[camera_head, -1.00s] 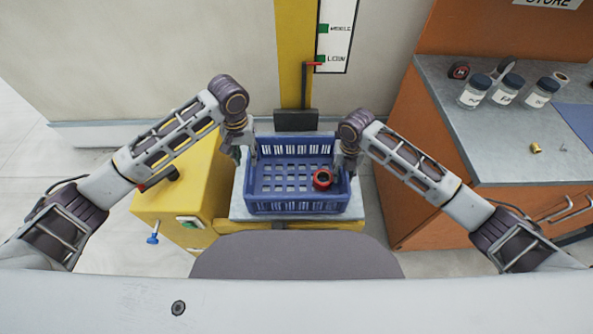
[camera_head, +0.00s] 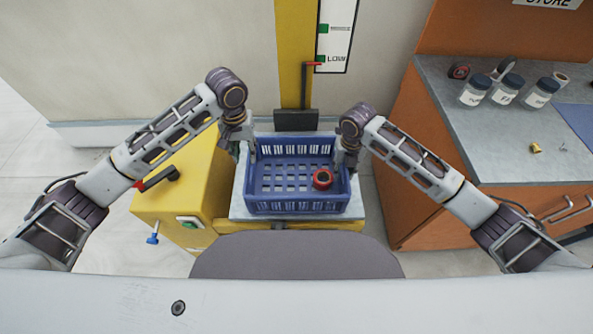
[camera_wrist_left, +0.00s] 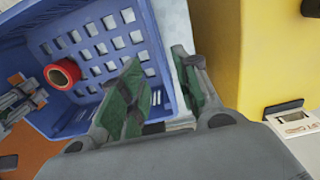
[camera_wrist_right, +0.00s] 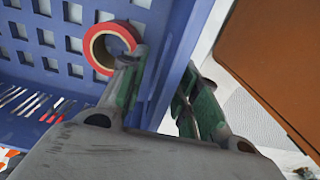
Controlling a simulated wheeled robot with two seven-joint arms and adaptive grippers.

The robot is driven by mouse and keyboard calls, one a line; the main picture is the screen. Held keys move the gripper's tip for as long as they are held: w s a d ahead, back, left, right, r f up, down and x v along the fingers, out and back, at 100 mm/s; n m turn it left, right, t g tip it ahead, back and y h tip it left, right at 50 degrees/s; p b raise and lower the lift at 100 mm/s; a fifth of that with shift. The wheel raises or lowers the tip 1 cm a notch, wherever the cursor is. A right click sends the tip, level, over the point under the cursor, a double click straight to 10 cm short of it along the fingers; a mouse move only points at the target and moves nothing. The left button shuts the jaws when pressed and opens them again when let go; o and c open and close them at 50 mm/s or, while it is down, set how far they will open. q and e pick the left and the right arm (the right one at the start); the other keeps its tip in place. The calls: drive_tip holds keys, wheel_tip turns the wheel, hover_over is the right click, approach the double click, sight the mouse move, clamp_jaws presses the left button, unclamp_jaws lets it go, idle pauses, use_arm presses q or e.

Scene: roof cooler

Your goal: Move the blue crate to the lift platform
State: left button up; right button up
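The blue crate (camera_head: 297,207) sits upright on the grey lift platform (camera_head: 240,207). A red roll (camera_head: 322,179) lies inside the crate, towards its right side. My left gripper (camera_head: 243,150) is at the crate's left wall. In the left wrist view (camera_wrist_left: 163,80) its fingers are apart, one inside the crate and one outside, with space around the wall. My right gripper (camera_head: 345,158) is at the crate's right wall. In the right wrist view (camera_wrist_right: 160,95) its fingers are also apart, on either side of the wall. Fingertip contact is partly hidden.
A yellow cabinet (camera_head: 180,205) stands left of the platform. An orange cabinet with a grey worktop (camera_head: 450,125) stands to the right, holding jars (camera_head: 505,92) and rolls. A yellow mast (camera_head: 295,50) with a level sign (camera_head: 336,35) rises behind the platform.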

wheel_tip(320, 180, up, 10)
drive_tip(key=shift+r, duration=0.1)
idle(0.4)
idle(0.6)
